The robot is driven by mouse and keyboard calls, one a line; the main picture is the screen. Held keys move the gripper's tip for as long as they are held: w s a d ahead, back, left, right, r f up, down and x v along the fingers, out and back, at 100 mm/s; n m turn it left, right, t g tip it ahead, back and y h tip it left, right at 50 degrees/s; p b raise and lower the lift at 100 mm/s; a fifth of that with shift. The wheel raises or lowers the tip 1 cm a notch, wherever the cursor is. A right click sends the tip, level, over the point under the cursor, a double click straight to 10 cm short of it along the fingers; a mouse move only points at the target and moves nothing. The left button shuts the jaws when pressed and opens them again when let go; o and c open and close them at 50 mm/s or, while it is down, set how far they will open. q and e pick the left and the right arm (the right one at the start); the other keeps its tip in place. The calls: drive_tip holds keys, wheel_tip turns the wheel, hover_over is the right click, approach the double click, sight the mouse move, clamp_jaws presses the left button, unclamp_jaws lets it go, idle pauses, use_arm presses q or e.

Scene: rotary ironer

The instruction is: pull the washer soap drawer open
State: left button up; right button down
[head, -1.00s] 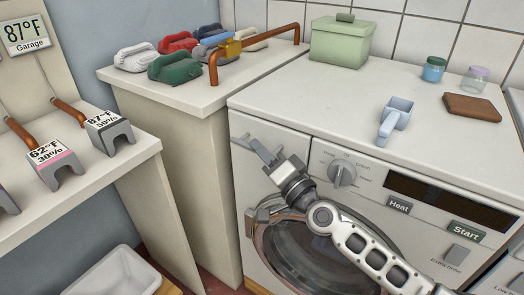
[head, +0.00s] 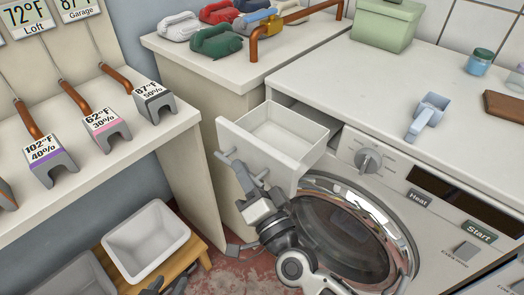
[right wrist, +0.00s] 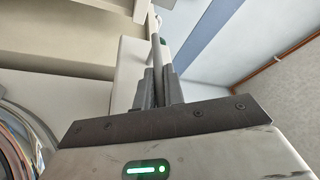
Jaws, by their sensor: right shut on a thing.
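The washer soap drawer (head: 283,137) stands pulled out of the washer's upper left front, with its empty white tray open to view. My right gripper (head: 243,172) is at the drawer's front face, shut on the grey bar handle (head: 227,155). In the right wrist view the fingers (right wrist: 157,88) are closed around the handle bar (right wrist: 156,52), beside the pale drawer front (right wrist: 124,75). My left gripper (head: 166,286) shows only as dark fingertips at the bottom edge, apart and empty.
The round washer door (head: 345,235) is below the drawer. A light blue scoop (head: 427,115), green box (head: 385,24) and brown block (head: 507,106) are on the washer top. A white basin (head: 146,240) stands on a low wooden stand at lower left.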

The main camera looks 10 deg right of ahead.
drive_tip(key=shift+s+a, duration=0.4)
drive_tip(key=shift+a, duration=0.1)
drive_tip(key=c, duration=1.5)
unclamp_jaws()
